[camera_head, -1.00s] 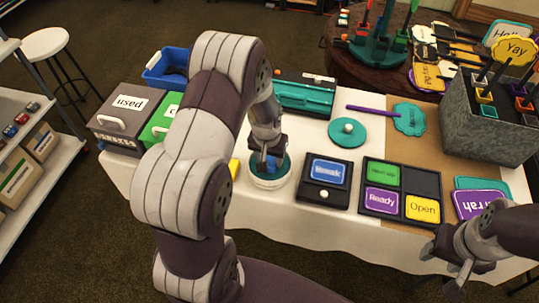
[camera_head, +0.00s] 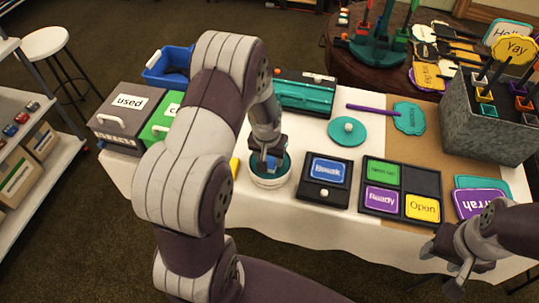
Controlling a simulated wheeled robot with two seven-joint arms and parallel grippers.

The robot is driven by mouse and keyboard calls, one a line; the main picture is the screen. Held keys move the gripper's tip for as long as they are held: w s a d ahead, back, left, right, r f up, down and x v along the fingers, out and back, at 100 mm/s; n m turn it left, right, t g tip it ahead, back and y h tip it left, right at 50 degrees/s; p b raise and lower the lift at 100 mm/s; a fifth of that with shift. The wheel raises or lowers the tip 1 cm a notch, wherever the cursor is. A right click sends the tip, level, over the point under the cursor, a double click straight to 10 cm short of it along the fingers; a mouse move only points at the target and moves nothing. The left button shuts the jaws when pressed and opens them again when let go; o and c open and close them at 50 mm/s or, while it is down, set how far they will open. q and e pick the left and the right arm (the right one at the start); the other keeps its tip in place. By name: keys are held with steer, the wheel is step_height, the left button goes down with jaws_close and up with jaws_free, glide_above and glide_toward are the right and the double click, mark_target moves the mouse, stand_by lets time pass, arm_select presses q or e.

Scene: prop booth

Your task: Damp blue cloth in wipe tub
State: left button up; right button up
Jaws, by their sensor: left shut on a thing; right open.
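My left gripper (camera_head: 267,160) points down over the round white tub (camera_head: 270,181) with a teal inside. It is shut on a blue cloth (camera_head: 272,163), of which only a small part shows between the fingers. The cloth is at the tub's opening; I cannot tell whether it touches the bottom. The teal round lid (camera_head: 347,131) with a white knob lies on the table to the right of the tub. My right gripper (camera_head: 463,264) is open and empty near the table's front right edge.
A black holder with a blue "Break" card (camera_head: 327,171) stands right of the tub, then a tray of cards (camera_head: 400,190). A grey box labelled "used" (camera_head: 122,116) and a green one (camera_head: 160,126) stand at left. A grey sign bin (camera_head: 487,120) stands at right.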

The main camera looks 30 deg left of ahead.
stand_by(0.5)
arm_select(q)
step_height(320, 180, up, 7)
steer(key=p, duration=0.6)
steer(key=shift+p, duration=0.3)
